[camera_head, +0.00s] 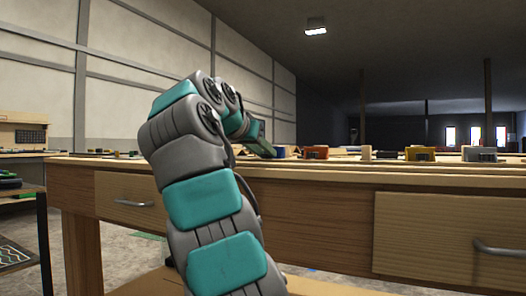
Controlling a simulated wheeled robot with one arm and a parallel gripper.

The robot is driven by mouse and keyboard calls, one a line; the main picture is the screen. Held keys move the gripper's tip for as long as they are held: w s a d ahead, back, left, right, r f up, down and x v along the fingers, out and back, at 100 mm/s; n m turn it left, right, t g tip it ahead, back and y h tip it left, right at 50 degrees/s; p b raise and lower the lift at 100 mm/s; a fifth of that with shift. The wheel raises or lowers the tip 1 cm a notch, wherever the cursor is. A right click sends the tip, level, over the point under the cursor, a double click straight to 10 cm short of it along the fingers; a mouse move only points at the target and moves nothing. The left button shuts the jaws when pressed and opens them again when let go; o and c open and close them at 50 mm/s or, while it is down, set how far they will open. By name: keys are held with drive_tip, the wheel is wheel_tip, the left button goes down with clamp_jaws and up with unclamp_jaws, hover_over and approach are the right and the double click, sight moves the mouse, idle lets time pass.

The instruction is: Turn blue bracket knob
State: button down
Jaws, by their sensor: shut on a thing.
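My arm reaches up and over a wooden workbench (330,172). My gripper (266,149) is at the end of it, low over the bench top, small and partly hidden by its own wrist. A small blue bracket (284,151) shows just right of the gripper's tip. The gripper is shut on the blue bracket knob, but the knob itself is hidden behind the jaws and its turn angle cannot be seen.
The bench front has drawers with metal handles (500,249). A shelf (20,160) with items stands at the far left.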

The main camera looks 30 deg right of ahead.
drive_tip(key=shift+w+r+m+g+p, duration=0.15)
drive_tip(key=shift+r+m+g+p, duration=0.2)
drive_tip(key=shift+p, duration=0.7)
drive_tip(key=shift+m+g+h+p, duration=0.45)
drive_tip(key=shift+h+p, duration=0.05)
drive_tip(key=shift+p, duration=0.2)
drive_tip(key=shift+w+a+f+m+g+p, duration=0.15)
drive_tip(key=shift+m+g+p, duration=0.35)
drive_tip(key=shift+p, duration=0.4)
drive_tip(key=shift+f+m+g+h+p, duration=0.2)
drive_tip(key=shift+m+g+h+p, duration=0.1)
drive_tip(key=shift+h, duration=0.1)
drive_tip(key=c, duration=0.6)
unclamp_jaws()
drive_tip(key=shift+a, duration=0.1)
